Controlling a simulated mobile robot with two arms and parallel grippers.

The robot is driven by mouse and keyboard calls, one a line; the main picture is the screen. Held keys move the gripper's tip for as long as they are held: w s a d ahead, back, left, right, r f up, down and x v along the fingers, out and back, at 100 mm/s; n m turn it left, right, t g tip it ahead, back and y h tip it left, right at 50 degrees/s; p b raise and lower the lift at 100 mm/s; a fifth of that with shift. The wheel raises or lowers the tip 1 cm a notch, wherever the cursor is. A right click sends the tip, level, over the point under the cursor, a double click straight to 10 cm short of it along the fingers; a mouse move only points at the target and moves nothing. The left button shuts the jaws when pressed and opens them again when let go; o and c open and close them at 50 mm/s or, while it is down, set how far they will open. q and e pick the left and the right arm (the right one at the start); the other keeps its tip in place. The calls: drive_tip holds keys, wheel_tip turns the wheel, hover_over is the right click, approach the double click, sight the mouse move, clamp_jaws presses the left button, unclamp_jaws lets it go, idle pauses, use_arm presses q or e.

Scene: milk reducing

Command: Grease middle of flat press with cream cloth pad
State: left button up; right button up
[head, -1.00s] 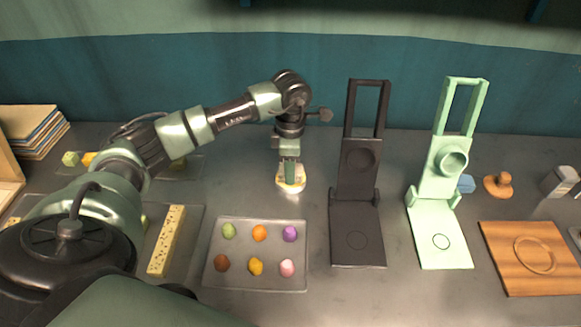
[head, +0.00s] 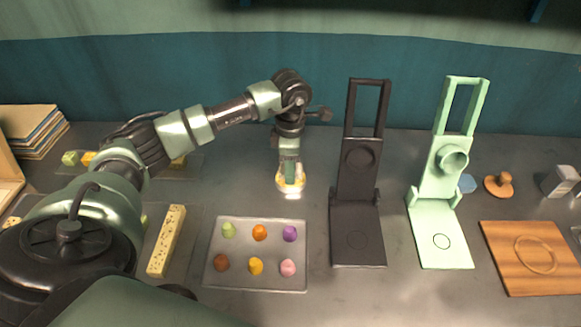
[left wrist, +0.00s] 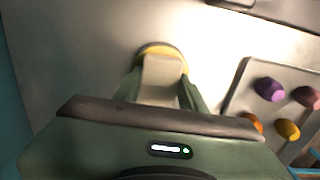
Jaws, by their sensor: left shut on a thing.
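My left gripper (head: 291,181) points down at the back middle of the counter. In the left wrist view its fingers (left wrist: 163,88) are shut on a pale cream block, which I take for the cream cloth pad (left wrist: 162,78). The pad's lower end is over or in a small round dish with yellow contents (left wrist: 164,48); I cannot tell whether it touches. The dish also shows in the head view (head: 281,184). A black hinged press (head: 357,250) stands open to the right, its flat base bearing a ring mark. My right gripper is not in view.
A green hinged press (head: 440,255) stands open beside the black one. A wooden board with a ring groove (head: 505,270) and a wooden stamp (head: 498,186) are further right. A grey tray (head: 240,279) with several coloured lumps lies in front of the gripper.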

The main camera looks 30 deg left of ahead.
use_arm(q)
drive_tip(key=shift+f, duration=0.1)
idle(0.3)
drive_tip(key=shift+r+p, duration=0.5)
drive_tip(key=shift+r, duration=0.25)
drive_tip(key=shift+r+p, duration=1.6)
drive_tip(key=shift+r, duration=1.25)
